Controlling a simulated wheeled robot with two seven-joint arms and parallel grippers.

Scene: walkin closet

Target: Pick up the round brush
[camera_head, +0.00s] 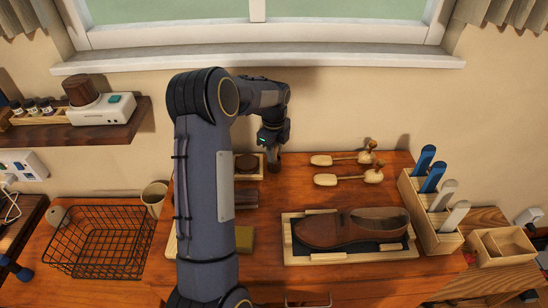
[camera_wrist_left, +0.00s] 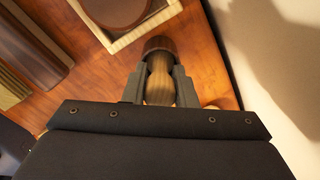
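The round brush (camera_wrist_left: 160,78) has a turned wooden handle and a dark brown round end. In the left wrist view its handle sits between the two fingers of my left gripper (camera_wrist_left: 160,88), which look closed against it on both sides. The dark end points away from the gripper. In the head view my left gripper (camera_head: 272,140) points down at the back of the bench, with the brush (camera_head: 274,160) below it. I cannot tell whether the brush still touches the bench top. My right gripper is not in view.
A light wooden tray (camera_wrist_left: 165,12) with a round brown tin stands close beside the brush. Wooden shoe trees (camera_head: 340,159), a shoe (camera_head: 350,230) on a stand and a tool box (camera_head: 428,220) are to the right. A wire basket (camera_head: 100,240) is left. The wall is close behind.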

